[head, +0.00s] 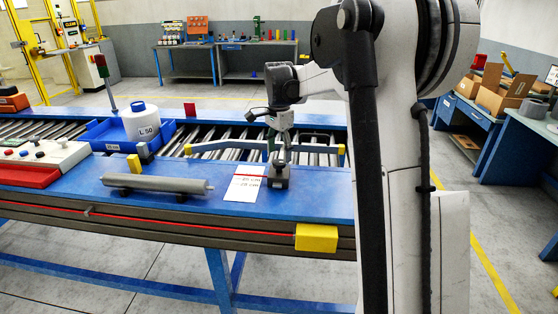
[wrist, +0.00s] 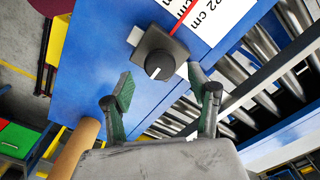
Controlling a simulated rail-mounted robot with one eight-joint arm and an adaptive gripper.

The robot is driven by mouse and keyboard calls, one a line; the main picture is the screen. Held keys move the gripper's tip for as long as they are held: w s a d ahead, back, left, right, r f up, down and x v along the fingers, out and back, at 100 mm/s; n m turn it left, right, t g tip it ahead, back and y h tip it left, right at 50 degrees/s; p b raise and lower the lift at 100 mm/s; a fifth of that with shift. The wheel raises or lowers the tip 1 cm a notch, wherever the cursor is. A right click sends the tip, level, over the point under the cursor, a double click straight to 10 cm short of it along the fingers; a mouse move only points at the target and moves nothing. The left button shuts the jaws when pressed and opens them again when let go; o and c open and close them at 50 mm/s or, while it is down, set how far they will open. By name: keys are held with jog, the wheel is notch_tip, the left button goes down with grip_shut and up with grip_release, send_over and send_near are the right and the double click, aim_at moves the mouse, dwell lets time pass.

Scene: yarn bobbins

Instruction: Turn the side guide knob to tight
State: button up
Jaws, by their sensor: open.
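The side guide knob (wrist: 160,66) is a round black dial with a white mark on a dark square block. In the head view the dark block (head: 278,179) stands on the blue bench edge, beside the white card (head: 246,183) with printed cm values. My gripper (head: 279,143) is above the block, pointing down. In the wrist view my gripper (wrist: 162,86) is open, with one green-padded finger to each side of the knob's lower part in the picture. Neither finger visibly touches the knob. I cannot tell which setting the mark points to.
A grey roller bar (head: 155,184) lies left of the card. Blue side guide rails (head: 225,145) run over the conveyor rollers behind the block. A control panel (head: 45,155) is at far left.

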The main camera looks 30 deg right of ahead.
aim_at(279, 162)
jog(key=shift+f, duration=1.8)
jog(key=shift+c, duration=0.3)
jog(key=c, duration=1.1)
